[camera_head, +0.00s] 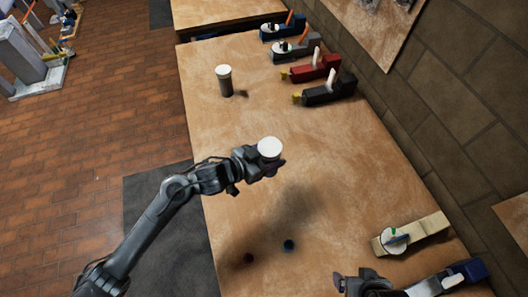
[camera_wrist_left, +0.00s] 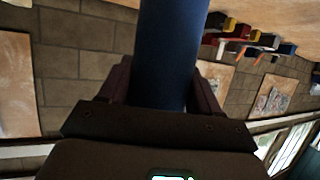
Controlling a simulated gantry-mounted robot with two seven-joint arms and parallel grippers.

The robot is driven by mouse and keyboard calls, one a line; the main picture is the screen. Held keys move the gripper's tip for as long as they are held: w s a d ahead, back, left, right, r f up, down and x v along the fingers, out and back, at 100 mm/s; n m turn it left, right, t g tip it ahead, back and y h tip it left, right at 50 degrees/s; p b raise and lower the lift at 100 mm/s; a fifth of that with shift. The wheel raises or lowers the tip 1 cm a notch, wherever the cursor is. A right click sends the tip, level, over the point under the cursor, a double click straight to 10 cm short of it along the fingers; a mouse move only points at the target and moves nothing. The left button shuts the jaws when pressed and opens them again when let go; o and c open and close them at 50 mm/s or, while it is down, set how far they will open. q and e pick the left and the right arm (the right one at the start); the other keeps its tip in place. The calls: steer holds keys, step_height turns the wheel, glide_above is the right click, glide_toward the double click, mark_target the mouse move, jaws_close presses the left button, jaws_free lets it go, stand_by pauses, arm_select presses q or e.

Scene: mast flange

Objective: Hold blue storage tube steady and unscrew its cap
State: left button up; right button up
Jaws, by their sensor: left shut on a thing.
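My left gripper (camera_head: 262,168) is shut on the blue storage tube and holds it over the middle of the bench. In the head view the tube's white cap (camera_head: 269,149) faces up and hides most of the body. In the left wrist view the blue tube (camera_wrist_left: 170,45) stands between the two fingers of the left gripper (camera_wrist_left: 163,88), and its cap is out of frame. Part of my right arm, probably the right gripper (camera_head: 362,283), shows at the bottom edge, apart from the tube; its fingers cannot be made out.
A dark tube with a white cap (camera_head: 226,82) stands upright farther back on the wooden bench (camera_head: 330,170). Several plane-like tools, including a red one (camera_head: 315,69), line the wall side. A tan one (camera_head: 412,234) lies nearer. Two small dark round spots (camera_head: 288,245) mark the near bench.

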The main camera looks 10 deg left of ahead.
arm_select(q)
steer(key=o, duration=0.5)
steer(key=c, duration=0.8)
steer(key=shift+s+d+f, duration=0.1)
steer(key=shift+s+f, duration=0.4)
steer(key=shift+f, duration=0.2)
steer(key=shift+s+d+f, duration=0.1)
steer(key=shift+s+f, duration=0.35)
steer(key=shift+f, duration=0.2)
steer(key=shift+s+a+f, duration=0.15)
steer(key=shift+f, duration=0.15)
steer(key=w+a+n+t+y, duration=0.3)
steer(key=a+n+y, duration=0.55)
steer(key=a, duration=0.55)
steer(key=s+r+p, duration=0.3)
steer(key=r+p, duration=0.5)
steer(key=p, duration=0.1)
steer(key=s+r+p, duration=0.3)
steer(key=r+p, duration=0.6)
steer(key=p, duration=0.1)
steer(key=s+r+p, duration=0.3)
steer(key=r+p, duration=0.6)
steer(key=shift+d+r+p, duration=0.1)
steer(key=shift+p, duration=0.3)
